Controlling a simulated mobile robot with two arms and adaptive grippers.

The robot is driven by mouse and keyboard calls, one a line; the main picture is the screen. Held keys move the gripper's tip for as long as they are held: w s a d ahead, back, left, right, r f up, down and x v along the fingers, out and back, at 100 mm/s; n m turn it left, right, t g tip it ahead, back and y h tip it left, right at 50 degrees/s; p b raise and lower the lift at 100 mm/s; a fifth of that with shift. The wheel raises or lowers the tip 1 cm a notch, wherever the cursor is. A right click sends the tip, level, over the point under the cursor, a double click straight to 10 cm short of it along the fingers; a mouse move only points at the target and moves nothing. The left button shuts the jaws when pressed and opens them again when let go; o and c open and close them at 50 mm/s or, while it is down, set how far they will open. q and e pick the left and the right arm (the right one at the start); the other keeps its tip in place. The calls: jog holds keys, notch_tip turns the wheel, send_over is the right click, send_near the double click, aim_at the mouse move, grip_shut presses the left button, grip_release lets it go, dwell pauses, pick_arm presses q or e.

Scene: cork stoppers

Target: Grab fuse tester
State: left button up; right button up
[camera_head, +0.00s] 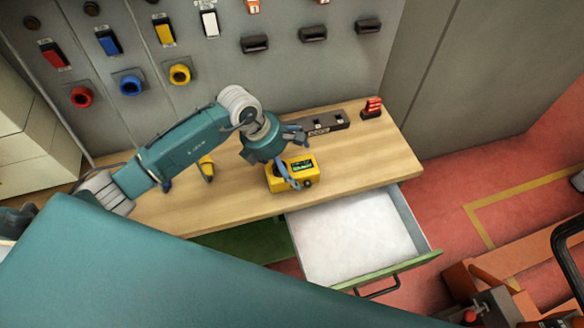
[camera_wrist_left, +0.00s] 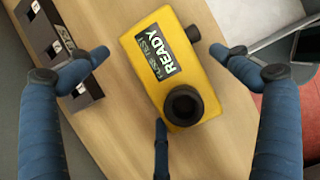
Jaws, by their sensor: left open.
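The fuse tester (camera_head: 308,180) is a yellow box on the wooden bench top, near its front edge. In the left wrist view the fuse tester (camera_wrist_left: 200,82) shows a dark screen reading "READY", a black round socket and a smaller black knob. My left gripper (camera_head: 289,160) is right over it in the head view, partly covering it. In the left wrist view my left gripper (camera_wrist_left: 163,75) is open, its blue fingers spread on both sides of the tester and a third finger beside its lower edge. Nothing is held. My right gripper is not in view.
A dark block with slots (camera_head: 325,123) and a red part (camera_head: 372,108) stand behind on the bench. A yellow tool (camera_head: 206,168) lies left. An open white-bottomed drawer (camera_head: 350,238) juts out below the bench. A grey panel with switches (camera_head: 190,40) rises behind.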

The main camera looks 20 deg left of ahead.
pick_arm(q)
jog(key=shift+w+d+f, duration=0.15)
jog(key=shift+f, duration=0.5)
jog(key=shift+r, duration=0.1)
jog(key=c, duration=1.6)
jog(key=shift+o, duration=0.2)
